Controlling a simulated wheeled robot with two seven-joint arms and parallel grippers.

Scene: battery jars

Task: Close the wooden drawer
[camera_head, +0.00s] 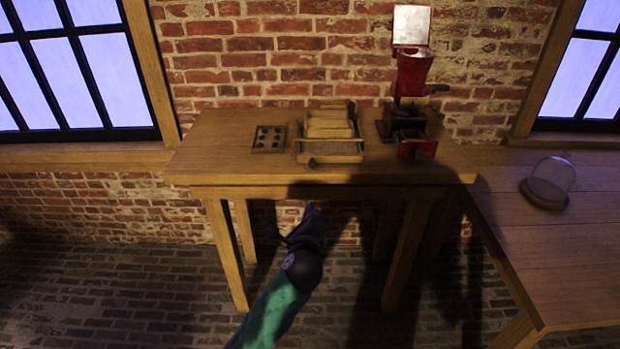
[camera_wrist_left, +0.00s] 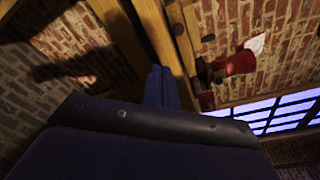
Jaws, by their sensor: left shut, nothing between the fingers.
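A wooden box (camera_head: 331,120) with a stepped top stands on the wooden table. Its wooden drawer (camera_head: 345,158) is pulled out at the front, showing a grey inside, with a dark knob (camera_head: 312,162) on its front left. My left gripper (camera_head: 311,212) is in front of the table, below the drawer in the picture and apart from it. Its fingers (camera_wrist_left: 160,86) are together and empty in the left wrist view. The drawer is hard to make out in that view. My right gripper is not in view.
A red grinder (camera_head: 412,75) with an open red drawer (camera_head: 417,148) stands right of the box. A small dark-holed tray (camera_head: 269,138) lies left of it. The table's front edge (camera_head: 330,192) is near my left gripper. A glass dome (camera_head: 553,175) stands on the right table.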

